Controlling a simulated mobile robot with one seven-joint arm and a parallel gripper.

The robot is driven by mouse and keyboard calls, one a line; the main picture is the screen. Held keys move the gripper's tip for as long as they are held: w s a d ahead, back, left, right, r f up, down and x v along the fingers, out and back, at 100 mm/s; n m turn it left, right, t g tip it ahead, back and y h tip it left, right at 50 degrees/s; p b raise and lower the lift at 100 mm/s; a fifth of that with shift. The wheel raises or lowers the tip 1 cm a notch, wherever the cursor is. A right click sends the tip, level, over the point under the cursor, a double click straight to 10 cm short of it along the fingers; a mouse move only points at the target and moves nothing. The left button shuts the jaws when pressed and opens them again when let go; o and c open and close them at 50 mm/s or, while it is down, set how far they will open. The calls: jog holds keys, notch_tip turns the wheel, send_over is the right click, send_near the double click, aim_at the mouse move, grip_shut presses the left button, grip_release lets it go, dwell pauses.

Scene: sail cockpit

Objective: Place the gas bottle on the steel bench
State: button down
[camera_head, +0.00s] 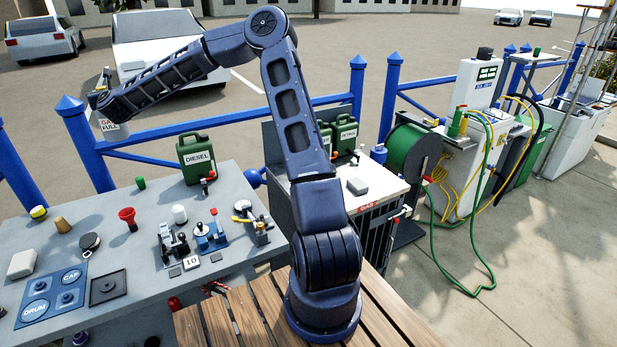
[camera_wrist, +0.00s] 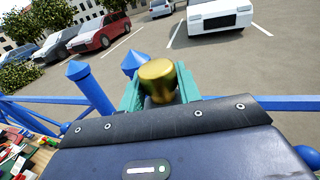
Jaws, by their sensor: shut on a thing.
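The gas bottle (camera_head: 112,131) is a pale grey cylinder with red "GAS FULL" lettering. It hangs upright from my gripper (camera_head: 106,88) at the upper left of the head view, apart from the bench. In the wrist view, its rounded brass top (camera_wrist: 158,80) sits between the green fingers of my gripper (camera_wrist: 160,92), which are shut on it. The rest of the bottle is hidden there by my wrist housing. A grey bench (camera_head: 135,268), seemingly the steel bench, stands lower left in the head view, below the bottle.
A green diesel can (camera_head: 196,158) stands at the bench's back right. A red funnel (camera_head: 128,217), clamps and a blue DRUM/CAP board (camera_head: 50,293) occupy its front and middle. A blue fence (camera_head: 240,120) runs behind. The bench's back left has some bare top.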

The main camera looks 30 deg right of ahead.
jog(key=w+d+m+h, duration=0.1)
jog(key=w+d+h, duration=0.15)
jog(key=d, duration=1.15)
jog(key=w+d+m+h, duration=0.2)
jog(key=w+d, duration=0.1)
jog(key=d, duration=1.1)
jog(key=w+d+m+h, duration=0.1)
jog(key=w+d+h, duration=0.15)
jog(key=d, duration=1.15)
jog(key=s+d+m+h, duration=0.2)
jog(key=s+d, duration=0.1)
jog(key=d, duration=1)
jog(key=s+d+m+h, duration=0.1)
jog(key=s+d+h, duration=0.15)
jog(key=d, duration=1.15)
jog(key=s+d+m+g+h, duration=0.2)
jog(key=s+d+h, duration=0.1)
jog(key=s+d, duration=1.2)
jog(key=s+d+m+g+h, duration=0.3)
jog(key=s+d, duration=0.8)
jog(key=d, duration=0.8)
notch_tip(320, 180, down, 32)
jog(key=shift+s+d+r, duration=0.2)
jog(key=shift+s+d, duration=0.05)
jog(key=shift+f, duration=0.1)
